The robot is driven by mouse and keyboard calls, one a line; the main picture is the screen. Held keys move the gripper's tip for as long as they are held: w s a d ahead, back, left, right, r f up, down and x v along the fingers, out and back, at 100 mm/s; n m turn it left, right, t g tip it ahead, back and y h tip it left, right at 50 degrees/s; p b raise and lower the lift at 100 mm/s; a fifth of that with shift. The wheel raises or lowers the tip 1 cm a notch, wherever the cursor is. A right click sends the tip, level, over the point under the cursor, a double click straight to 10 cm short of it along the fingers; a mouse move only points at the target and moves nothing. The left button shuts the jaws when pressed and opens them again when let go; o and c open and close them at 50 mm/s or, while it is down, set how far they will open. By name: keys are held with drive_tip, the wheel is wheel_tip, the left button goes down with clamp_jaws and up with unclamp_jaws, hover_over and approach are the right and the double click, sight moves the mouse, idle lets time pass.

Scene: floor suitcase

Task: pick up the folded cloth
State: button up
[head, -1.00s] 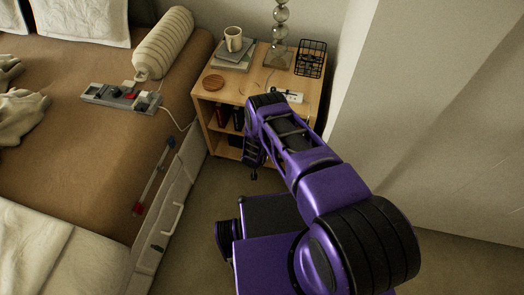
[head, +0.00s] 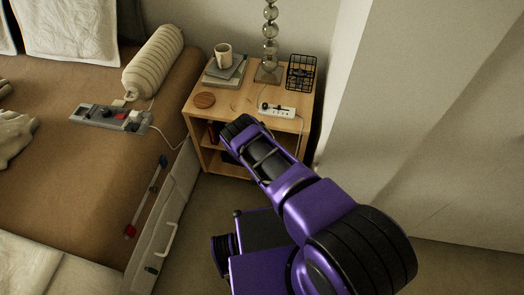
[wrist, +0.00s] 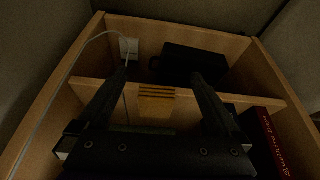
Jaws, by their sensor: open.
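The folded cloth (wrist: 156,101) appears to be the small mustard-coloured, layered piece at the shelf edge inside the nightstand, in the wrist view. My gripper (wrist: 160,78) is open, with one dark finger on each side of it and a gap to both. The fingers point into the nightstand. I cannot tell how far the cloth is from the fingertips in depth. The lower part of the cloth's surroundings is hidden by the gripper body.
The wooden nightstand (head: 211,116) has side walls and a shelf close around the gripper. A black box (wrist: 193,65) stands at the back, and a red book (wrist: 268,140) at the right. A white cord (wrist: 76,62) hangs at the left. The top holds a mug (head: 223,54), lamp and power strip (head: 277,112).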

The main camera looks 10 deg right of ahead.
drive_tip(key=w+d+b, duration=0.1)
drive_tip(key=w, duration=0.2)
drive_tip(key=w+d+b, duration=0.1)
drive_tip(key=w+b, duration=0.1)
drive_tip(key=w, duration=0.1)
drive_tip(key=w+d+b, duration=0.1)
drive_tip(key=w+b, duration=0.1)
drive_tip(key=w, duration=0.1)
drive_tip(key=shift+w+d+f, duration=0.2)
drive_tip(key=shift+w+f, duration=0.05)
drive_tip(key=shift+w+d+f, duration=0.15)
drive_tip(key=shift+w+f, duration=0.1)
drive_tip(key=shift+w, duration=0.05)
drive_tip(key=shift+f, duration=0.3)
drive_tip(key=shift+c, duration=0.3)
drive_tip(key=c, duration=1.1)
drive_tip(key=shift+r, duration=0.25)
